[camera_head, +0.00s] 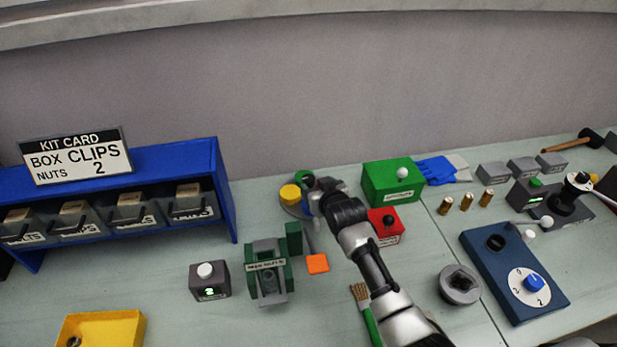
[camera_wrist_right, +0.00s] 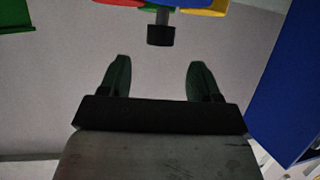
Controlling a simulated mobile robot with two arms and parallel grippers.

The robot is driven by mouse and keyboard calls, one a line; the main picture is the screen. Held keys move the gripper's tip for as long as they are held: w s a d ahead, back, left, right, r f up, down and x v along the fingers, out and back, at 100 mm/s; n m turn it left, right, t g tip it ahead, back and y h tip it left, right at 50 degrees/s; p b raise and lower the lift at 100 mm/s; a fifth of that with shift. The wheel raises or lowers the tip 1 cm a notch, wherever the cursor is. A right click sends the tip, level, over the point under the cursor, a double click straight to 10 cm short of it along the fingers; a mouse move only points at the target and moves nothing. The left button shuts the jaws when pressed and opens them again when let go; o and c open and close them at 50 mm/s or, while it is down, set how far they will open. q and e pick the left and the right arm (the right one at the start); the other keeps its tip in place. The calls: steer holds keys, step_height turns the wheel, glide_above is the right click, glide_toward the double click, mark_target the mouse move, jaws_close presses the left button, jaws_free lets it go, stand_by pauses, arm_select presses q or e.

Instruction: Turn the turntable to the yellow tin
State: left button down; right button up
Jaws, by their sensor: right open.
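The turntable (camera_head: 291,209) stands at the back middle of the table, partly hidden by my right arm. The yellow tin (camera_head: 290,193) is on its left side, and a green tin (camera_head: 305,177) is at its back. In the right wrist view, yellow (camera_wrist_right: 205,8), blue (camera_wrist_right: 172,4) and red parts show at the top edge. A black knob (camera_wrist_right: 160,36) on a short grey stem sticks out there. My right gripper (camera_wrist_right: 160,65) is open and empty, its fingertips just short of the knob and either side of its line. My left gripper is not in view.
A green box (camera_head: 392,185) and a red box (camera_head: 386,227) with a black button stand right of my arm. A green device (camera_head: 267,272), an orange square (camera_head: 317,263) and a brush (camera_head: 363,308) lie in front. A blue bin rack (camera_head: 225,190) stands left.

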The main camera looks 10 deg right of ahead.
mark_target(310, 180)
steer(key=x, duration=0.5)
steer(key=shift+w+f, duration=0.15)
steer(key=shift+w, duration=0.05)
steer(key=shift+w+f, duration=0.1)
steer(key=shift+w, duration=0.15)
steer(key=shift+w+a+f, duration=0.15)
steer(key=shift+w+f, duration=0.1)
steer(key=shift+w, duration=0.3)
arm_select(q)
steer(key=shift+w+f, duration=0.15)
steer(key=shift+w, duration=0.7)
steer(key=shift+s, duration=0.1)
arm_select(e)
steer(key=shift+c, duration=0.6)
jaws_close()
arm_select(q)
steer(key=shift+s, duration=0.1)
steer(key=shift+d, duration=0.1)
